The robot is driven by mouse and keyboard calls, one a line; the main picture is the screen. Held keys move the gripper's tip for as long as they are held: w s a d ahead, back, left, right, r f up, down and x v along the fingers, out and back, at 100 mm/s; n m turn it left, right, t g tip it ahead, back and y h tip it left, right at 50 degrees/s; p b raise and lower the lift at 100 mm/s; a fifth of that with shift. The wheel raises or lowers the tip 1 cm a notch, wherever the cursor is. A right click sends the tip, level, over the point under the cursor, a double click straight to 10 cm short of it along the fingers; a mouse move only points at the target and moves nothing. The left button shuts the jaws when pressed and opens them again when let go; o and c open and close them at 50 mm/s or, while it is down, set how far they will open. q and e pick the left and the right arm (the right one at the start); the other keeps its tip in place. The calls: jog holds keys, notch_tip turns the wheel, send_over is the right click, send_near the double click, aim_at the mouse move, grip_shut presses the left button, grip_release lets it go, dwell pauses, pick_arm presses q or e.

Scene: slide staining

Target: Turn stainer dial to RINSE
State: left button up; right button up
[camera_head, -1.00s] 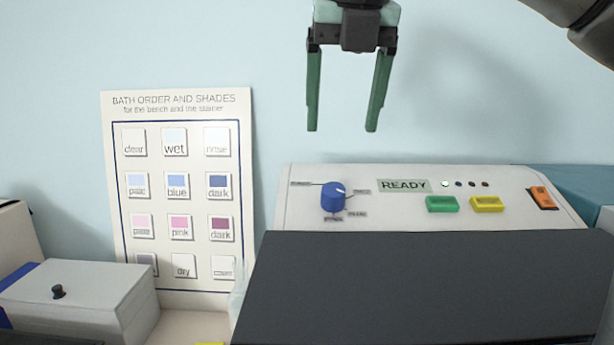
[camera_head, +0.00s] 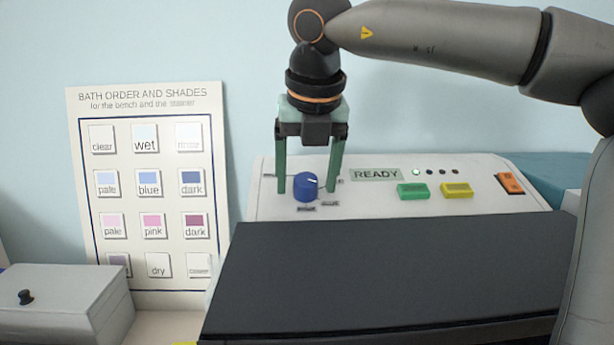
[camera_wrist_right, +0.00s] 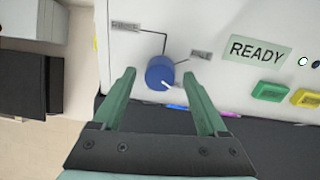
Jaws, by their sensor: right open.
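The blue stainer dial (camera_head: 306,186) sits on the left of the stainer's white panel (camera_head: 265,205), with small labels around it that are too small to read. The right wrist view shows the dial (camera_wrist_right: 160,72) just beyond and between the open fingertips (camera_wrist_right: 160,78); I see no contact. The display (camera_head: 376,175) reads READY. My left gripper is not in view.
Green (camera_head: 412,191) and yellow (camera_head: 456,190) buttons and an orange switch (camera_head: 510,183) lie right of the dial. A dark cover (camera_head: 390,275) fills the stainer's front. A bath order chart (camera_head: 150,102) leans on the wall at left, behind a grey box (camera_head: 70,300).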

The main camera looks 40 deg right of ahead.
grip_shut()
dwell(0.6)
